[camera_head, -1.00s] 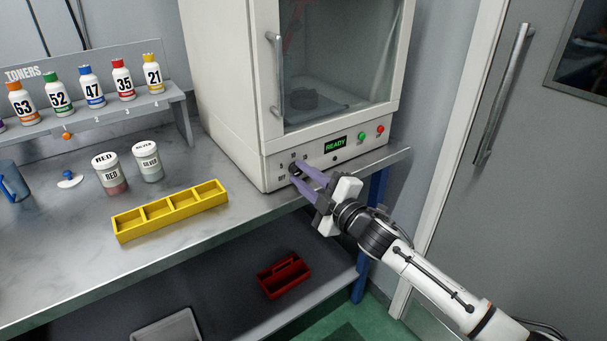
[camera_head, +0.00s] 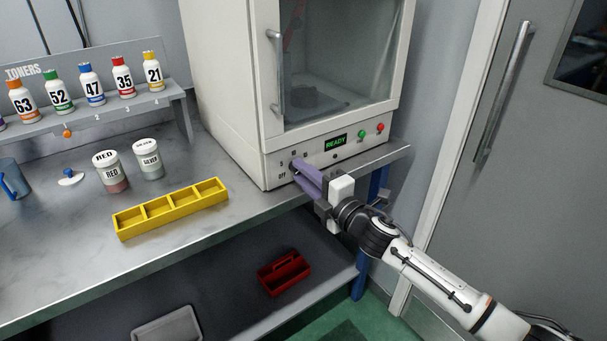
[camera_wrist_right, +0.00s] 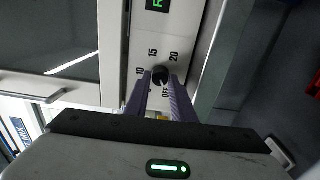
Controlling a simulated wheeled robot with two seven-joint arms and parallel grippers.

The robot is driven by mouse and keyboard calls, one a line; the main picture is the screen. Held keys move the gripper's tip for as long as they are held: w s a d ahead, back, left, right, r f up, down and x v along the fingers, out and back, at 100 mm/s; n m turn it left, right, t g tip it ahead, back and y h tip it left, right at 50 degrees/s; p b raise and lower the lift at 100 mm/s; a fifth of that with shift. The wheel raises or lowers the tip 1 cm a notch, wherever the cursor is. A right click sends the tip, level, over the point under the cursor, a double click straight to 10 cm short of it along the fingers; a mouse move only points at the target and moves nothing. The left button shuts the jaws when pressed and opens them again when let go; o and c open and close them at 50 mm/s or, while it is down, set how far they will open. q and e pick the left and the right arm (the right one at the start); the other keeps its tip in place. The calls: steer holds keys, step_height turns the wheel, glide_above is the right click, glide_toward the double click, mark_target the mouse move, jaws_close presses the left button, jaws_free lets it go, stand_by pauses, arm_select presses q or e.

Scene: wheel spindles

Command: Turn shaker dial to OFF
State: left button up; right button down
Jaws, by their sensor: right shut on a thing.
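The shaker (camera_head: 222,125) is a white cabinet with a glass door and a front panel showing a green READY display (camera_head: 336,142). Its dial is hidden behind my fingers in the head view. In the right wrist view the black dial (camera_wrist_right: 160,74) sits among the marks 10, 15, 20 and OFF. My right gripper (camera_head: 297,170) is at the lower left of the panel, its purple fingers shut on the dial. In the right wrist view the fingertips (camera_wrist_right: 160,78) lie on either side of it. I cannot clearly read the dial's pointer. My left gripper is not in view.
A green button (camera_head: 362,134) and a red button (camera_head: 380,127) are right of the display. A yellow tray (camera_head: 171,208), RED and SILVER jars and a toner rack stand left on the metal bench. A red caddy (camera_head: 284,273) is on the lower shelf.

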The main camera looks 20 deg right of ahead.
steer(key=c, duration=1.5)
jaws_free()
steer(key=v, duration=1)
steer(key=shift+s+b, duration=0.15)
steer(key=shift+b, duration=0.2)
steer(key=s+a+f+m+g+h, duration=0.1)
steer(key=s+f+m+g, duration=0.1)
steer(key=s+f+m, duration=0.55)
steer(key=s+a+f+m+g+h, duration=0.1)
steer(key=s+a+f+m+g, duration=0.2)
steer(key=f, duration=0.7)
steer(key=s+a+f+m+g, duration=0.1)
steer(key=s+f+m, duration=0.2)
steer(key=s, duration=0.3)
steer(key=s+f+m+g, duration=0.1)
steer(key=s+f+m, duration=0.2)
steer(key=s+f, duration=0.2)
steer(key=s+a+f+m+g, duration=0.1)
steer(key=s+f+m, duration=0.2)
steer(key=s, duration=0.4)
steer(key=shift+a+f+g+h, duration=0.3)
steer(key=shift+a+f+g, duration=0.1)
steer(key=shift+f, duration=0.3)
